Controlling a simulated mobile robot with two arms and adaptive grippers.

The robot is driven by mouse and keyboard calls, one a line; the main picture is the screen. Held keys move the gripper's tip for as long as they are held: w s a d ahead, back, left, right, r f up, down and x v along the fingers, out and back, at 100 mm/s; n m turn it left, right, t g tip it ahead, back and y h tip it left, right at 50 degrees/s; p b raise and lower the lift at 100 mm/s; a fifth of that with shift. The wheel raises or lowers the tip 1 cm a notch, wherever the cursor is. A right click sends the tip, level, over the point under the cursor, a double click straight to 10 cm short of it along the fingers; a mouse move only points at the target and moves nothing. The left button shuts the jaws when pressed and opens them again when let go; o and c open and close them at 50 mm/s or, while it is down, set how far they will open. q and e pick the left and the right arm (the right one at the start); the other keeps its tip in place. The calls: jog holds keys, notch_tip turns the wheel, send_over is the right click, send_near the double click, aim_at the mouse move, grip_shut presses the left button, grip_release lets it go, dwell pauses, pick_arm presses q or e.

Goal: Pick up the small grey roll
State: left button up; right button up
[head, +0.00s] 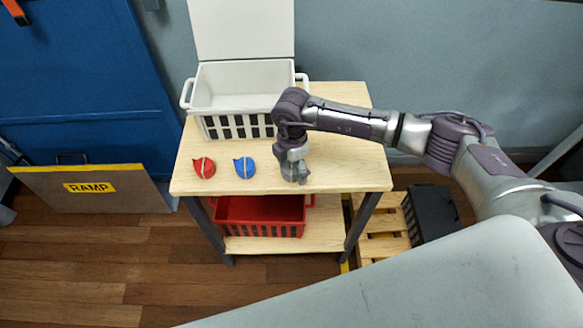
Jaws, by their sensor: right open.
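My right gripper (295,175) points down at the front right of the wooden table top (345,172), to the right of a blue roll (245,167). Its jaws are open, with the fingertips low at the table surface. Grey shapes show at the fingertips, but I cannot clearly tell the small grey roll from the gripper's own grey parts; the gripper and wrist largely cover that spot. My left gripper is not in view.
A red roll (204,168) lies left of the blue one. A white crate (245,84) with its lid up stands at the back. A red basket (262,222) sits on the lower shelf. A ramp board (125,200) leans at left; a black crate (430,213) stands at right.

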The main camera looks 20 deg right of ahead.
jog(key=shift+f, duration=0.15)
jog(key=c, duration=1.1)
jog(key=shift+c, duration=0.2)
